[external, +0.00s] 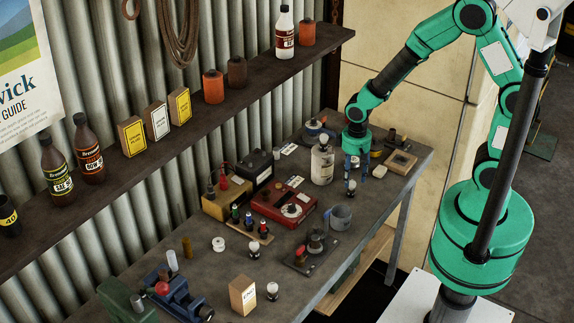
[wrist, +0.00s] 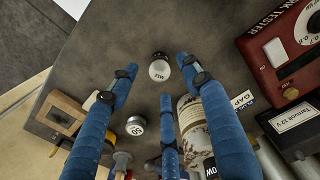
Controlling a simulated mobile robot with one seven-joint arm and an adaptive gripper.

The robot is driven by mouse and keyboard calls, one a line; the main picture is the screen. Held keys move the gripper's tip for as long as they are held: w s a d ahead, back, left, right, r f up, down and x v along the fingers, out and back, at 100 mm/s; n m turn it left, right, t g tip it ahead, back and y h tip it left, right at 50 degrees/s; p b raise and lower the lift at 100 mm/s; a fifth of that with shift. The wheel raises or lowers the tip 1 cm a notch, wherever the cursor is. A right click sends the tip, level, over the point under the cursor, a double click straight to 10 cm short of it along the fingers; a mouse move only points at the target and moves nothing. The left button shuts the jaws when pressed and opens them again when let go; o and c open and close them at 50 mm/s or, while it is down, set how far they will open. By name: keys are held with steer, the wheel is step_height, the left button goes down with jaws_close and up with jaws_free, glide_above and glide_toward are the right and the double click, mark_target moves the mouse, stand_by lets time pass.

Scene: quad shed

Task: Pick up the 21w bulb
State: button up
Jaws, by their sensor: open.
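The bulb (wrist: 159,68) shows in the wrist view, upright on the dark bench top, with a white glass globe and a dark base; its small upside-down marking looks like 21W. My gripper (wrist: 156,74) has three blue fingers spread around and above it, with space between the fingertips and the glass. In the external view my gripper (external: 357,172) points down at the bench's far right part. A small pale bulb (external: 351,186) shows at the fingertips there, partly hidden by them.
A white jar (external: 322,163) stands close beside the fingers. A round pale-topped item (wrist: 136,126) sits near the left finger. Bare bench surrounds the bulb's upper side in the wrist view.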

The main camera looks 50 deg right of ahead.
mark_target(353, 180)
steer(key=shift+f+b, duration=0.45)
steer(key=shift+f, duration=2.05)
jaws_close()
